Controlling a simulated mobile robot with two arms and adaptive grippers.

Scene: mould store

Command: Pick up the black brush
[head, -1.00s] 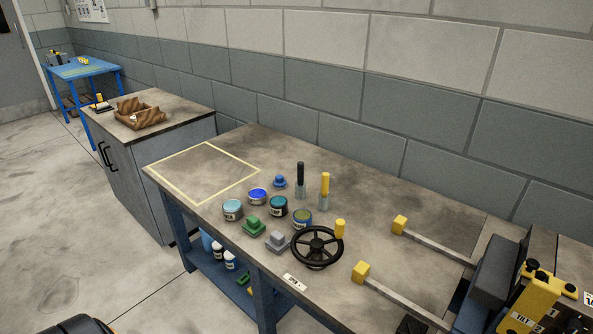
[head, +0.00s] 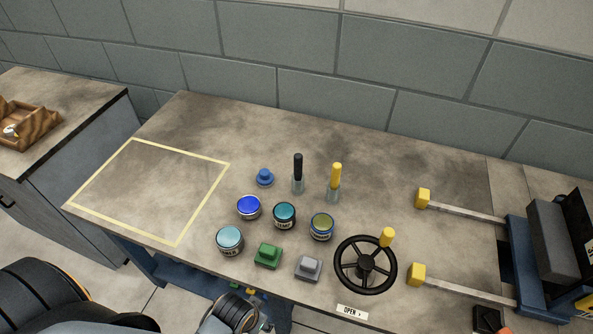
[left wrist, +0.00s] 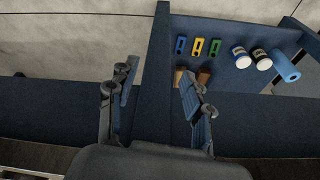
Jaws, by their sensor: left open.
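The black brush (head: 298,168) stands upright in a small clear holder at the back middle of the bench, its black handle up. A yellow-handled brush (head: 336,176) stands in a like holder just to its right. My left arm shows at the lower left of the head view, with its fingers out of sight there. In the left wrist view my left gripper (left wrist: 155,100) is open and empty, its two fingers apart over the bench's blue underside structure and shelf. The black brush is not in the left wrist view. My right gripper is in no view.
A black handwheel (head: 366,265) is at right. The yellow-outlined area (head: 150,190) is empty. Bottles (left wrist: 241,57) lie beyond the left gripper.

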